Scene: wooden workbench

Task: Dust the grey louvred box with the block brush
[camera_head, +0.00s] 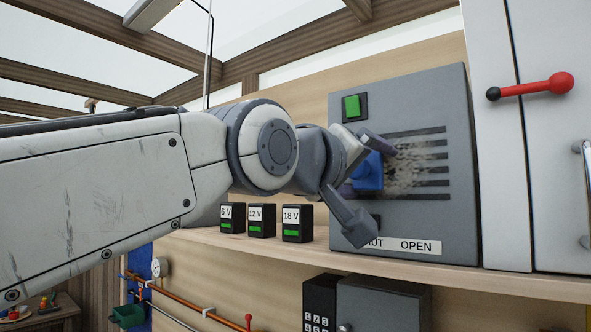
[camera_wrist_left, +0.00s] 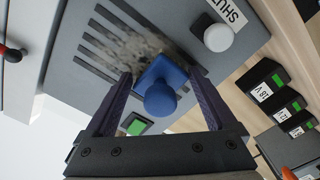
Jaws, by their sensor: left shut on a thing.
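The grey louvred box (camera_head: 452,95) stands on the shelf, with dark slots across its front. A brown-grey dust patch (camera_head: 408,160) covers the left part of the slots; the dust also shows in the left wrist view (camera_wrist_left: 135,48). My left gripper (camera_head: 364,168) is shut on the blue block brush (camera_head: 370,175) in front of the box. In the left wrist view, the brush (camera_wrist_left: 161,92) sits between the fingers, at the edge of the dust. I cannot tell whether its bristles touch the slots. My right gripper is not in view.
A green button (camera_head: 351,106) is above the slots. A round pale knob (camera_wrist_left: 218,38) sits by the SHUT label. Several black battery boxes (camera_head: 262,221) stand left of the box. A white cabinet with a red lever (camera_head: 530,87) is close on the right.

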